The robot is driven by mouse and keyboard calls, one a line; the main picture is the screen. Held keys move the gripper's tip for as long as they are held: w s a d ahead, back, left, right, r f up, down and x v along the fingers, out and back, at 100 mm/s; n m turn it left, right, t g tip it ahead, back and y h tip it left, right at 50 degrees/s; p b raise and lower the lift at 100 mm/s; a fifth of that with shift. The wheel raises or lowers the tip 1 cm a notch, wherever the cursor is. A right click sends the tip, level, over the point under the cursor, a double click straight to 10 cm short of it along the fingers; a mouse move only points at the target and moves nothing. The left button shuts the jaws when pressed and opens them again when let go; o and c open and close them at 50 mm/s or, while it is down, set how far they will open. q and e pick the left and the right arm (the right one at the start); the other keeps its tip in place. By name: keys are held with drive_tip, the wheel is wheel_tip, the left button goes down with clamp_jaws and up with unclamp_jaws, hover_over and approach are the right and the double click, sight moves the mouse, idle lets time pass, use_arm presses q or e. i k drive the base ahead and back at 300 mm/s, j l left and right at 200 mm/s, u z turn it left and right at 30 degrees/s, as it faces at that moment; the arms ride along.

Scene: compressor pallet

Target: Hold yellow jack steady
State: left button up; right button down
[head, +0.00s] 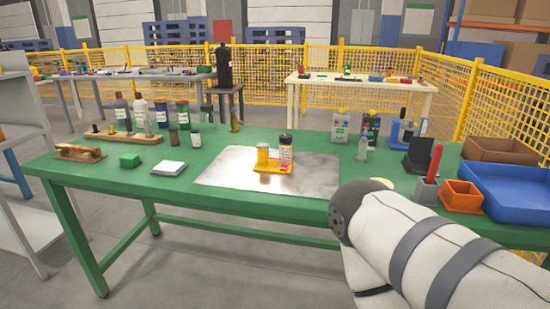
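A small yellow object (263,158), which may be the yellow jack, stands upright near the middle of a shiny metal sheet (222,179) on the green table. It has a flat yellow base with red marks and a short yellow cylinder at its left. A dark-capped, labelled bottle (285,152) stands at its right side, on or against the base. My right arm comes in at the lower right, in front of the table. Its gripper does not show. My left arm and gripper are out of view. No gripper is seen touching the yellow object.
A blue tray (512,190), an orange bin (461,195) and a brown box (500,150) stand right. Yellow mesh fencing is behind.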

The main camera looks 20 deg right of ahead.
sight(284, 139)
drive_tip(key=i+z, duration=0.4)
drive_tip(key=i+j+z, duration=0.2)
drive_tip(key=i+z, duration=0.15)
drive_tip(key=i, duration=0.25)
